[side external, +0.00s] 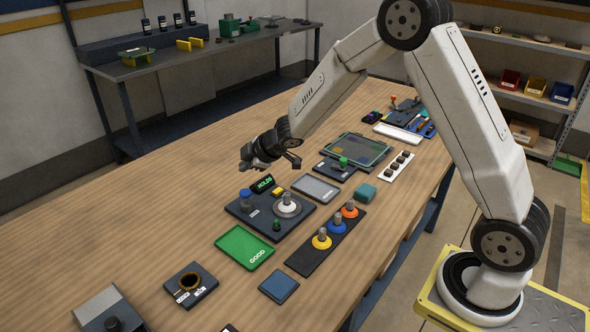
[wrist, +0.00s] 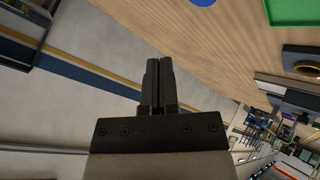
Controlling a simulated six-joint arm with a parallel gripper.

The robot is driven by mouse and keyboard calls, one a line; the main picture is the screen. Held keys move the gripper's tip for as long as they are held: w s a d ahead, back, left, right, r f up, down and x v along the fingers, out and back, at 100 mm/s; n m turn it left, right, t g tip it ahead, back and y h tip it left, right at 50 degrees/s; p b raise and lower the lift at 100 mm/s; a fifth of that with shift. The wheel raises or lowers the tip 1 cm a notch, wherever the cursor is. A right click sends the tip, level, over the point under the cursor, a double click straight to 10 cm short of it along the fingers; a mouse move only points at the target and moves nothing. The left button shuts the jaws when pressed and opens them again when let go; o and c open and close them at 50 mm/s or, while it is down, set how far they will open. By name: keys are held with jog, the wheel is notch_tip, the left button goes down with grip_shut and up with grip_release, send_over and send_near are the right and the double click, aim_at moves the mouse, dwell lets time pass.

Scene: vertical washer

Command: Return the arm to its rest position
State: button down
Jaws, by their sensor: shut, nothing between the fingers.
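My gripper (side external: 246,164) hangs in the air over the wooden table, at the far side of the dark fixture plate, apart from everything below it. In the wrist view its two dark fingers (wrist: 158,64) lie together with nothing between them. My arm is bent, its elbow high at the top of the side external view. The dark fixture plate (side external: 263,222) carries a blue knob, a white disc with a metal post, a green knob and a small lit display (side external: 262,184).
The table holds a green GOOD tray (side external: 244,247), a dark strip (side external: 306,260) with yellow, blue and orange washer posts, a blue pad (side external: 279,287), a ring holder (side external: 191,285) and a clear-lidded tray (side external: 357,150). The left table area is clear. A back bench (side external: 200,54) and shelves (side external: 530,90) stand farther off.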

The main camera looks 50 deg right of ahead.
jog(key=s+a+m+g+h, duration=0.1)
jog(key=s+m+g, duration=0.5)
jog(key=s, duration=2.1)
jog(key=m+h, duration=0.1)
jog(key=m, duration=0.4)
jog(key=shift+s+a+r, duration=0.2)
jog(key=shift+s+r, duration=0.05)
jog(key=shift+r, duration=0.05)
